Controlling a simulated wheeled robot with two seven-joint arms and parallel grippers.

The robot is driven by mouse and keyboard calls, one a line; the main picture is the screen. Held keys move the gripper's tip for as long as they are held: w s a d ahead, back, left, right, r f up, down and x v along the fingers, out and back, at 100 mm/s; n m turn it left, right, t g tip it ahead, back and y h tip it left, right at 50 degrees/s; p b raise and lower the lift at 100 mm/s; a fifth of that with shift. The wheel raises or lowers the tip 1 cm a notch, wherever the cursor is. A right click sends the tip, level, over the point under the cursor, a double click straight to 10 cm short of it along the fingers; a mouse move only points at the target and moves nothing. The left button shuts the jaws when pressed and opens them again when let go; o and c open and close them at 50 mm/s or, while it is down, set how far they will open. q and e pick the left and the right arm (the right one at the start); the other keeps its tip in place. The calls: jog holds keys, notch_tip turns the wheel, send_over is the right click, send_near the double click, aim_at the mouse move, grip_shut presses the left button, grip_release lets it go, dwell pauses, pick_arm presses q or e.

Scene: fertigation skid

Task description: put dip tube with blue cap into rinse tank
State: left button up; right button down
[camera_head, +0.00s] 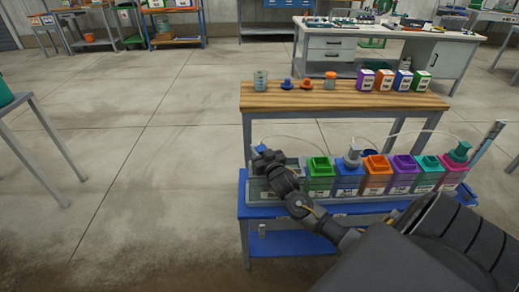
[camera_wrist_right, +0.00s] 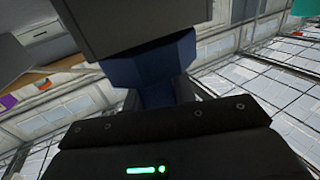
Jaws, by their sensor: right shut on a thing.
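My right gripper (camera_head: 266,158) reaches in from the lower right and is at the left end of the tank row, over the leftmost pale grey tank (camera_head: 256,190), which looks like the rinse tank. In the right wrist view a dark blue piece (camera_wrist_right: 152,75), seemingly the dip tube's blue cap, sits at the jaws, which are shut on it. A thin pale hose (camera_head: 290,138) arcs from near the gripper to the right. The tube below the cap is hidden, so I cannot tell how far it is in the tank. My left gripper is not in view.
Green (camera_head: 320,170), blue, orange, purple, teal and magenta tanks stand to the right on the blue cart (camera_head: 262,212). A grey cap (camera_head: 352,155) and a teal cap (camera_head: 460,151) stand on two tanks. Behind is a wooden bench (camera_head: 345,101) with small containers.

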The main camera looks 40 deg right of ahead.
jog(key=c, duration=1.1)
grip_release()
jog(key=shift+o, duration=0.2)
jog(key=v, duration=1.1)
